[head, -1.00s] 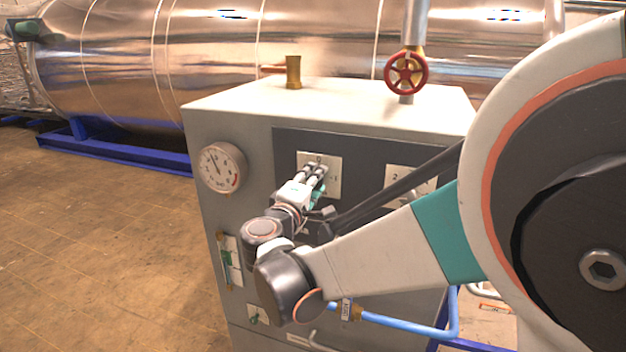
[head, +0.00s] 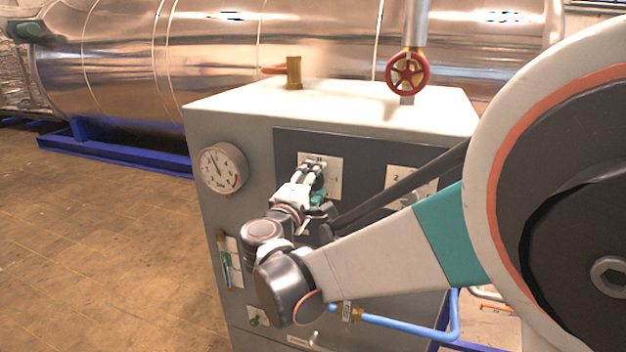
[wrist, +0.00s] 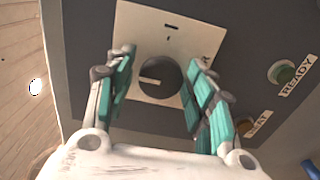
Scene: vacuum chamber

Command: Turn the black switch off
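The black switch (wrist: 158,78) is a round dark knob with a pale pointer line on a cream plate (wrist: 140,32). In the wrist view the line points left in the picture. My gripper (wrist: 155,90) is open, with one teal-padded finger on each side of the knob and gaps visible between the pads and the knob. In the head view my gripper (head: 314,172) is at the left plate (head: 333,175) on the cabinet's dark panel, and it hides the knob there.
A second plate (head: 398,178) marked 2 is to the right. A gauge (head: 222,168) is at left, a red valve wheel (head: 407,73) above.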

